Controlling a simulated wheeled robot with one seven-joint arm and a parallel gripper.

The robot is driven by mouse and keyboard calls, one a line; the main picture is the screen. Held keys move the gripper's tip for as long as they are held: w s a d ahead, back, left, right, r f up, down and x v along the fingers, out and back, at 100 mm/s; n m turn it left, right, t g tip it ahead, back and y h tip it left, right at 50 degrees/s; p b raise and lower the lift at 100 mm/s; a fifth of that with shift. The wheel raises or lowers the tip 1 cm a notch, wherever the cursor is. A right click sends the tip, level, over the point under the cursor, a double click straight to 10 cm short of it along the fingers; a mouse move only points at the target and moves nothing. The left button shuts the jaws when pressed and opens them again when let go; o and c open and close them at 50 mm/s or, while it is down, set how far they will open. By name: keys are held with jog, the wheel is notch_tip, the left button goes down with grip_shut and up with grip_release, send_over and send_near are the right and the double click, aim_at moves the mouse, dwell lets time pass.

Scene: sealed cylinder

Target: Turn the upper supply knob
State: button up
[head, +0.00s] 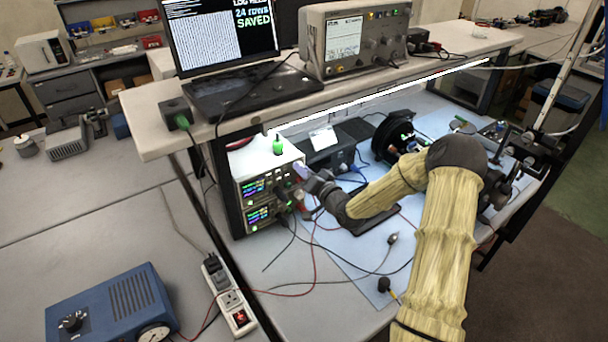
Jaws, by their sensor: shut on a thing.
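Two white power supplies are stacked under the shelf at the middle left, their lit fronts facing left and forward. The upper supply (254,188) shows blue and green digits. The lower supply (258,215) sits directly under it with a similar display. My gripper (284,192) is at the right part of the upper supply's front, where its knobs are. It is shut on the upper supply knob, which the fingers and wrist hide. The knob's angle cannot be seen.
A shelf (150,127) overhangs the supplies and holds a laptop (235,92) and a bench instrument (355,40). Red and black leads (313,250) hang from the supply fronts over the blue mat (345,265). A power strip (230,298) and blue box (110,308) are at lower left.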

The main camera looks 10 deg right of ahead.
jog(key=m+b, duration=0.1)
jog(key=m, duration=0.4)
jog(key=shift+d+f+m, duration=0.1)
jog(key=shift+m, duration=0.3)
jog(key=o, duration=1)
jog(key=b+v, duration=0.4)
jog(key=v, duration=1.3)
jog(key=shift+s, duration=0.2)
